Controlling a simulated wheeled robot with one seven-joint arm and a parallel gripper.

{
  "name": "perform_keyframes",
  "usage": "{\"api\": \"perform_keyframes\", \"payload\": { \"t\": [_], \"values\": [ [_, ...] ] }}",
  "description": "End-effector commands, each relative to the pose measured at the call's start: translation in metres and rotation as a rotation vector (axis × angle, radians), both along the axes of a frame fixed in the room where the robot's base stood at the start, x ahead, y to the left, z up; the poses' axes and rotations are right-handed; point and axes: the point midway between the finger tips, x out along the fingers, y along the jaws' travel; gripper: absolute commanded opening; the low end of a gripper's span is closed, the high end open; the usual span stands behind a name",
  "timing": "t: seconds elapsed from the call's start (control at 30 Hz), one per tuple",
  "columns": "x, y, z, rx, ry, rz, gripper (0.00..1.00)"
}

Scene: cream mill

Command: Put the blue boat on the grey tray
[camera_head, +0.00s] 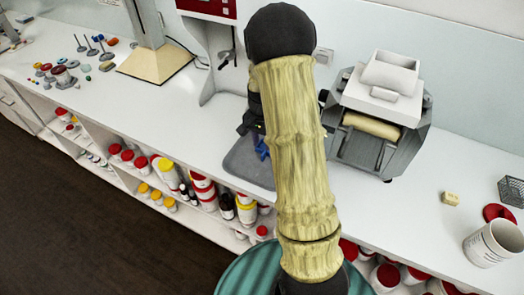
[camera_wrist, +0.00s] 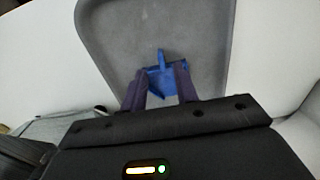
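The blue boat (camera_wrist: 159,76) is between my gripper's two dark fingertips in the wrist view, with its hull filling the gap. My gripper (camera_wrist: 160,80) appears shut on it. The grey tray (camera_wrist: 205,25) is directly behind and below the boat. In the head view the boat (camera_head: 262,149) shows as a small blue patch over the grey tray (camera_head: 240,168), beside my arm. My arm hides part of the tray and much of my gripper (camera_head: 252,128). Whether the boat touches the tray is hard to tell.
A grey roller mill (camera_head: 378,125) stands on the white counter right of my arm. A stand with a beige base (camera_head: 155,64) is at the left, beyond a white-framed machine. A white cup (camera_head: 492,243) is at the right. Jars (camera_head: 203,190) fill the shelf below.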

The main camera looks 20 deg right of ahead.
Motion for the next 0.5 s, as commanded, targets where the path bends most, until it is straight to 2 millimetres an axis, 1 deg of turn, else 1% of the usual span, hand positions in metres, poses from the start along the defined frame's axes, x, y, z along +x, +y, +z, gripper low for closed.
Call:
{"api": "perform_keyframes", "payload": {
  "t": [0.03,0.1,0.2,0.33,0.5],
  "values": [
    [0.002,0.000,0.011,-0.001,-0.006,0.001,0.30],
    [0.001,0.000,0.024,-0.001,-0.006,0.001,0.30],
    [0.001,0.000,0.040,-0.001,-0.003,0.001,0.30],
    [0.000,0.000,0.053,0.000,-0.001,0.000,0.30],
    [0.000,0.000,0.056,0.000,0.000,0.000,0.30]
  ]
}}
